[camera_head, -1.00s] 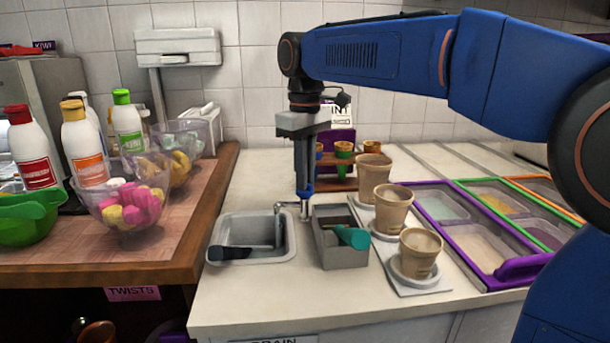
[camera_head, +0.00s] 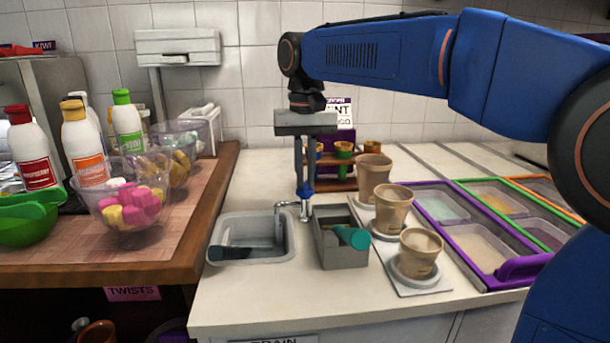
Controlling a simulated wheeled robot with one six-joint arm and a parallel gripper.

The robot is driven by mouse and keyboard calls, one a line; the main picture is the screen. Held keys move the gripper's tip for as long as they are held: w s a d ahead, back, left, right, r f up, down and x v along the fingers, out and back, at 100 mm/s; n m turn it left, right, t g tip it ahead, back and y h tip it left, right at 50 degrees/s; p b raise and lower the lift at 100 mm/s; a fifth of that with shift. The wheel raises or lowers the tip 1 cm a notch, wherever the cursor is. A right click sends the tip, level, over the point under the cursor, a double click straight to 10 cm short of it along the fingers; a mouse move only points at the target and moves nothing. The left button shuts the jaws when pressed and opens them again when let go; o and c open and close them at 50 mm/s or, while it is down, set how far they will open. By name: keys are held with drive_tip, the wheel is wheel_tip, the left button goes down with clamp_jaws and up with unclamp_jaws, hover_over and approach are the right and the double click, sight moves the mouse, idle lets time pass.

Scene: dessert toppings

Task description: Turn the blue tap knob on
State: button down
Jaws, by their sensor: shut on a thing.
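The small blue tap knob (camera_head: 305,190) sits on top of the silver tap (camera_head: 304,211), at the right rim of the grey sink (camera_head: 285,249). My gripper (camera_head: 306,188) points straight down with its two long grey fingers shut on the blue knob. The fingertips cover parts of the knob's sides. The tap's spout reaches left over the sink. I cannot make out any water at the spout.
A dark-handled tool (camera_head: 231,253) lies in the sink. A grey bin (camera_head: 343,254) with a teal scoop (camera_head: 354,237) stands just right of the tap. Several brown cups (camera_head: 392,208) and purple-framed topping trays (camera_head: 480,247) are further right. A wooden counter (camera_head: 205,220) is at left.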

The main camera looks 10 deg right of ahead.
sight(305, 183)
idle(0.3)
drive_tip(key=c, duration=1.8)
unclamp_jaws()
wheel_tip(305, 183, up, 18)
drive_tip(key=shift+f, duration=0.25)
